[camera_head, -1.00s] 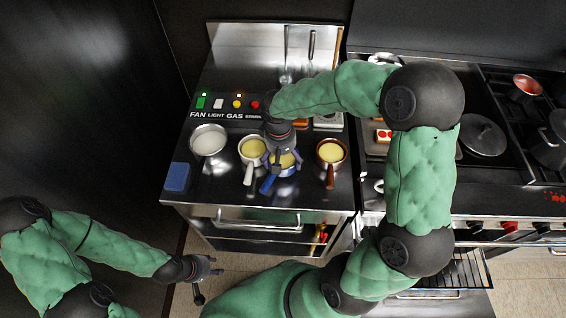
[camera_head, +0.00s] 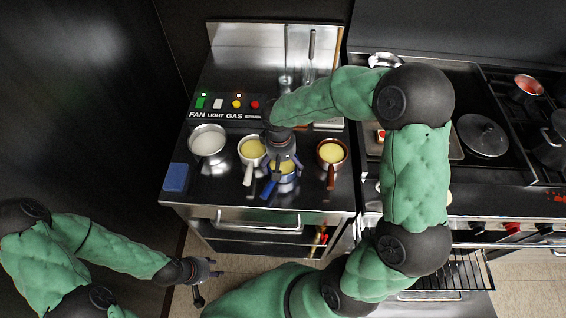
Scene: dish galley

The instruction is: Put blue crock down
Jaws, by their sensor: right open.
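The blue crock (camera_head: 286,177) stands on the dark counter, between a white-handled crock (camera_head: 252,150) and a brown crock (camera_head: 331,153). Its blue handle points down and left, and pale yellow contents show inside. My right gripper (camera_head: 283,168) is open directly over the blue crock, with its fingers spread across the rim area. The gripper hides the crock's far side, and I cannot tell whether the fingers touch it. My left gripper (camera_head: 206,281) is open and empty, low at the left in front of the counter.
A pot with white contents (camera_head: 208,142) stands left on the counter, and a blue sponge (camera_head: 176,177) lies at its left front edge. A switch panel (camera_head: 227,104) is behind. The stove with a lidded pan (camera_head: 483,135) is at the right.

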